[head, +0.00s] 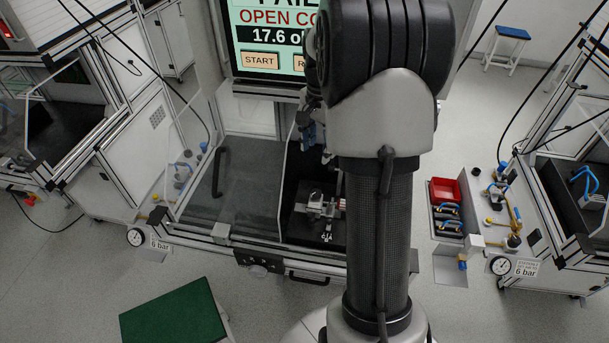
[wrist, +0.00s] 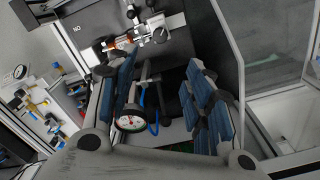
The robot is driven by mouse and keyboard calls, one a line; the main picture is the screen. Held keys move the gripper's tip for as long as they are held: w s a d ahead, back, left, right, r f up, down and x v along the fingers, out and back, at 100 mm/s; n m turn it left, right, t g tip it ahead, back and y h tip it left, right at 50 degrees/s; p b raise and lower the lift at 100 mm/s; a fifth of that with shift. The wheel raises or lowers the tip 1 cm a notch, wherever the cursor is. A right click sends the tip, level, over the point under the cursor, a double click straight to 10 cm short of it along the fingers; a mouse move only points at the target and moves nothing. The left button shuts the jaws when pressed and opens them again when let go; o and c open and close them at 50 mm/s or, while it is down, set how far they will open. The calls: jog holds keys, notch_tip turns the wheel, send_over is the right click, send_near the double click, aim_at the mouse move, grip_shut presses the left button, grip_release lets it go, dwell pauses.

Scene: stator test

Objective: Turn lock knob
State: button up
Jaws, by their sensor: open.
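My gripper (wrist: 162,84) is open in the wrist view, its two blue-padded fingers apart with nothing held between them. In the head view my gripper (head: 314,135) is partly hidden behind my arm, above the dark bay of the bench. A metal fixture (head: 318,206) with a small reddish part sits in that bay; it also shows beyond the fingertips in the wrist view (wrist: 150,32). A dark round knob-like part (head: 258,270) is on the bench's front edge, apart from my gripper. I cannot tell surely which part is the lock knob.
A screen (head: 268,45) reading "OPEN CO..." stands behind the bay. A clear cover (head: 235,185) lies left of the bay. A pressure gauge (wrist: 130,122) shows between the fingers in the wrist view. A green-topped stool (head: 175,318) stands on the floor in front.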

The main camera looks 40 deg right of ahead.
aim_at(316, 191)
notch_tip(316, 191, down, 17)
jog(key=b, duration=0.4)
jog(key=shift+c, duration=0.3)
jog(key=c, duration=1)
